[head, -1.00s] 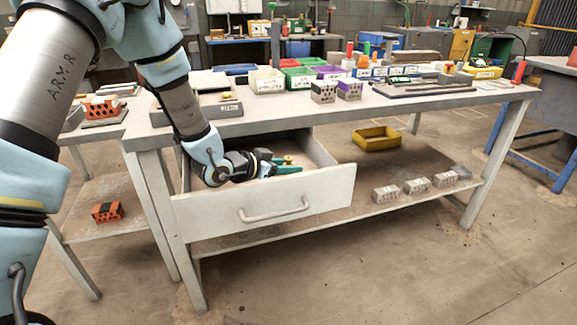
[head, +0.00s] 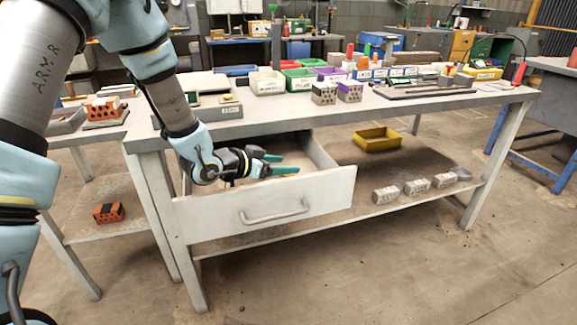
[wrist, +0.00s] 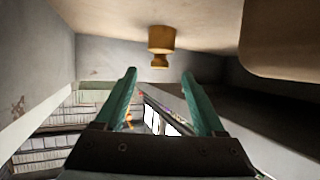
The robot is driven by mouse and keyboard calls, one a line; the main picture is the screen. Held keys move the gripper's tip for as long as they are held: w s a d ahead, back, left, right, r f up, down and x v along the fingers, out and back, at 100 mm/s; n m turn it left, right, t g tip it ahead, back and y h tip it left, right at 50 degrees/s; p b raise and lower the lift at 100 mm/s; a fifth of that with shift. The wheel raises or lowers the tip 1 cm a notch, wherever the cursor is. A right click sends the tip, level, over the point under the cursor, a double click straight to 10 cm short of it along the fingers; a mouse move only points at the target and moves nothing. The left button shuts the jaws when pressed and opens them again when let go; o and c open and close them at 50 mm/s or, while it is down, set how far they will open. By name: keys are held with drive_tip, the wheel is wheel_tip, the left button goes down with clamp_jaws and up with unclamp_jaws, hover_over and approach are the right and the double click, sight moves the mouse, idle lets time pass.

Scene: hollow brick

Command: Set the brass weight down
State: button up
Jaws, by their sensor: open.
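The brass weight (wrist: 161,40) shows in the wrist view, standing on the pale floor of the open drawer, which appears at the top of that picture. It is beyond my fingertips and apart from them. My gripper (wrist: 160,74) is open and empty, with its two green fingers spread on either side of the line to the weight. In the head view my gripper (head: 284,164) is inside the drawer (head: 325,196), just behind its front panel. The weight cannot be made out in the head view.
The drawer's front panel and side walls stand close around my gripper. The workbench top (head: 300,118) above carries several bins, blocks and tools. A yellow bin (head: 377,139) and several grey bricks (head: 417,186) lie on the lower shelf.

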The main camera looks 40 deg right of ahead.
drive_tip(key=v, duration=0.5)
drive_tip(key=shift+f, duration=0.1)
idle(0.3)
drive_tip(key=w+a+r+n+t+y+p, duration=0.35)
drive_tip(key=w+a, duration=0.25)
drive_tip(key=a, duration=0.5)
drive_tip(key=w+a+r+n+t+y+p, duration=0.25)
drive_tip(key=w+a+n+y, duration=0.35)
drive_tip(key=a, duration=0.5)
drive_tip(key=s+a+r+n+g+y+p, duration=0.2)
drive_tip(key=s+a+r+n, duration=0.1)
drive_tip(key=a, duration=0.7)
drive_tip(key=s+a+r+n+g+y+p, duration=0.1)
drive_tip(key=s+a+r+n+g+p, duration=0.1)
drive_tip(key=s+a+r, duration=0.4)
drive_tip(key=s+a+n+p, duration=0.1)
drive_tip(key=a+n, duration=0.1)
drive_tip(key=a, duration=0.3)
drive_tip(key=shift+s+g+y, duration=0.3)
drive_tip(key=shift+s+y, duration=0.05)
drive_tip(key=shift+s, duration=0.05)
